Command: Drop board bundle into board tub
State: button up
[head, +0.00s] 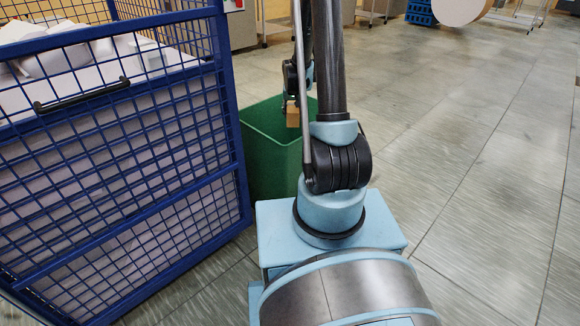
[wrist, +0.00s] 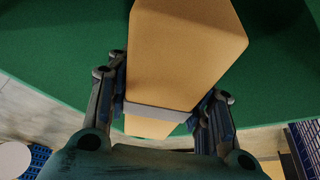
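The board bundle (wrist: 185,50) is a tan block with a pale grey band around it. It fills the middle of the wrist view, and a small part of it (head: 293,116) shows in the head view. My gripper (wrist: 168,95) has its fingers closed against both sides of the bundle, near the band. The green board tub (head: 275,170) stands on the floor beyond my base, partly behind my arm. Its green walls (wrist: 60,40) surround much of the bundle in the wrist view. The bundle appears at the tub's opening; its exact height against the rim is unclear.
A blue mesh cage cart (head: 130,190) with white paper inside stands close at the left, beside the tub. The tiled floor (head: 470,150) to the right is open. Blue crates (head: 420,12) and a large tan roll (head: 459,8) are at the far back.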

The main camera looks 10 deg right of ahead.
jog(key=o, duration=0.4)
jog(key=shift+c, duration=0.2)
jog(key=shift+r, duration=0.1)
jog(key=v, duration=1.1)
jog(key=shift+s+r, duration=0.1)
jog(key=shift+r, duration=0.2)
jog(key=shift+s, duration=0.1)
